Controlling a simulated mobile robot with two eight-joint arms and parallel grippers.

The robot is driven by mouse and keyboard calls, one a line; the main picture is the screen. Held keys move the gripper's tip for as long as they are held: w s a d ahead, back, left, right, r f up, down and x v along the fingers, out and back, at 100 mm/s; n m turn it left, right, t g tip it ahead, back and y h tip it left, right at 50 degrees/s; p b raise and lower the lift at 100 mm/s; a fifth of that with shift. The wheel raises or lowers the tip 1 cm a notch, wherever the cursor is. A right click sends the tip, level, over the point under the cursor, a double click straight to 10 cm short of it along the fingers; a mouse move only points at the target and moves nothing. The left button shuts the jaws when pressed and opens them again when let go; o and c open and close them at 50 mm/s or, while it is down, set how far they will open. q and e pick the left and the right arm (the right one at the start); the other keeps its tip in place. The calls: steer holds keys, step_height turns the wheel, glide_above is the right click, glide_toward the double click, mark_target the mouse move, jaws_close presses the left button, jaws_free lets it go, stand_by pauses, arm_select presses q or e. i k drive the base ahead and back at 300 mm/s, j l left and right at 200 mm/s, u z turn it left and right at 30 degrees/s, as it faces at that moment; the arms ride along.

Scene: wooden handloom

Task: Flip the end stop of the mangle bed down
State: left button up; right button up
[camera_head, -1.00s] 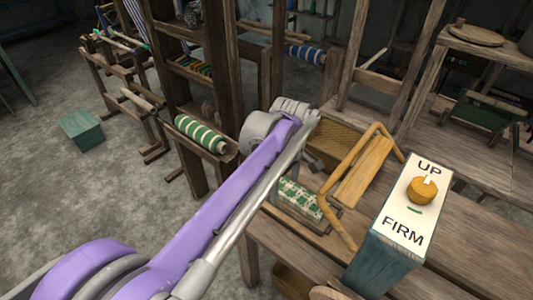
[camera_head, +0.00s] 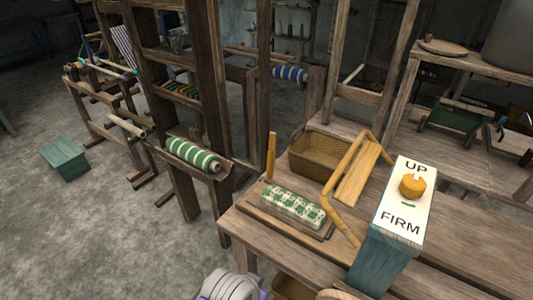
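The mangle bed (camera_head: 316,233) is a low wooden tray on the near part of the wooden bench, with a folded green-and-white checked cloth (camera_head: 293,207) on it. A slim yellow-orange piece (camera_head: 271,155), which looks like the end stop, stands upright at the bed's far left end. A yellow bent bar (camera_head: 343,175) runs beside the bed's right end, next to a flat yellow board (camera_head: 357,174). A grey, rounded part of my arm shows at the bottom edge, well below the bed. Neither gripper's fingers are visible.
A teal box (camera_head: 379,262) with a white UP/FIRM panel and an orange knob (camera_head: 412,187) stands right of the bed. A wicker basket (camera_head: 320,152) sits behind it. A wooden loom post (camera_head: 206,90) and a green-striped roll (camera_head: 193,155) are left. The space above the bed is clear.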

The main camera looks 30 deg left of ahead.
mark_target(272, 135)
steer(key=j+z, duration=0.15)
steer(key=j, duration=0.55)
steer(key=j+z, duration=0.15)
steer(key=j, duration=0.55)
steer(key=k+j+z, duration=0.15)
steer(key=j, duration=0.55)
steer(key=i+j+z, duration=0.1)
steer(key=j, duration=0.3)
steer(key=i+j+z, duration=0.1)
steer(key=j, duration=0.3)
steer(key=i, duration=0.15)
steer(key=k+j, duration=0.15)
steer(key=k+j+u, duration=0.15)
steer(key=j, duration=0.25)
steer(key=j+u, duration=0.1)
steer(key=j, duration=0.3)
steer(key=i+j, duration=0.15)
steer(key=j, duration=0.2)
steer(key=u, duration=0.05)
